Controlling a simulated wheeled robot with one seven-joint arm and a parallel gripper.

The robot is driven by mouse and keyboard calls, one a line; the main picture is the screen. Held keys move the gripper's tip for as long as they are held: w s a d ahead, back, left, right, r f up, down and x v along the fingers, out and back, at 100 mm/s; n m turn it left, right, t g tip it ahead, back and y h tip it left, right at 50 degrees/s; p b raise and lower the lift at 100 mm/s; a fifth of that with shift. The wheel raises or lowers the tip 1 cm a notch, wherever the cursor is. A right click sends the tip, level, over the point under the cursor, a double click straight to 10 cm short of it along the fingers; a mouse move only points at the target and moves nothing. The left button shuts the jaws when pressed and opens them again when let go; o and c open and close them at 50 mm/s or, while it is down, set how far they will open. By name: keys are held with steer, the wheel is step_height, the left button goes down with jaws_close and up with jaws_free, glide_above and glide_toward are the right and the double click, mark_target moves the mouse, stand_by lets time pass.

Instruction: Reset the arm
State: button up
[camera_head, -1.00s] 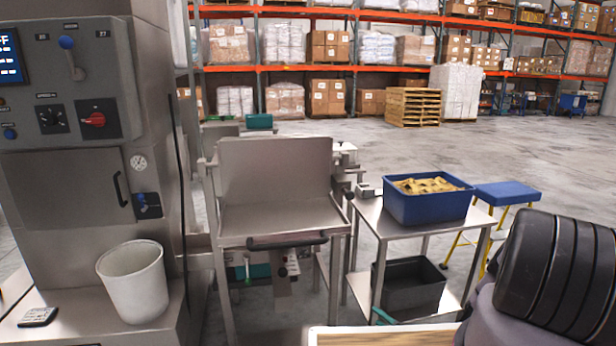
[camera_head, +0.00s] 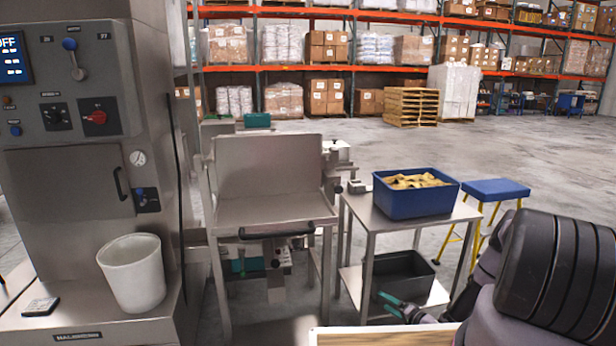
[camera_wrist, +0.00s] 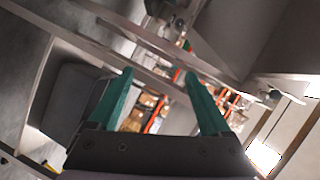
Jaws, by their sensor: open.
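My gripper (camera_head: 390,302) shows low in the head view, in front of the lower shelf of the steel side table (camera_head: 356,208). Its teal fingers point left, and part of my arm shows behind them at the right. In the wrist view my gripper (camera_wrist: 160,76) has its two teal fingers spread apart, with nothing held between them. The wrist picture is tilted and shows metal frame bars beyond the fingertips.
A blue bin (camera_head: 415,203) with yellowish pieces stands on the side table, above a black crate (camera_head: 405,278). A steel weigher stand (camera_head: 270,215) is left of it. A blue stool (camera_head: 496,189) stands right. A white bucket (camera_head: 135,275) sits far left. Open floor lies behind.

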steer(key=w+d+r+n+g+h, duration=0.15)
steer(key=w+d+r, duration=0.25)
steer(key=w+r, duration=0.45)
steer(key=w+d+r+n+g+h, duration=0.15)
steer(key=w+d+r, duration=0.35)
steer(key=r, duration=0.6)
step_height(320, 180, up, 26)
steer(key=d+r+h, duration=0.1)
steer(key=h, duration=0.4)
steer(key=s+a+r+g+h, duration=0.1)
steer(key=s+a+r, duration=0.1)
steer(key=s+r, duration=0.75)
steer(key=s+a+r+g+h, duration=0.1)
steer(key=s+a+r, duration=0.2)
steer(key=s+r, duration=0.65)
steer(key=s+a+r+y, duration=0.2)
steer(key=s+a+r, duration=0.1)
steer(key=s, duration=0.9)
steer(key=s+a+r+g+y, duration=0.1)
steer(key=s+a+r, duration=0.3)
steer(key=s, duration=0.8)
steer(key=shift+s+a+y, duration=0.25)
steer(key=shift+a+y, duration=0.15)
steer(key=shift+a, duration=0.8)
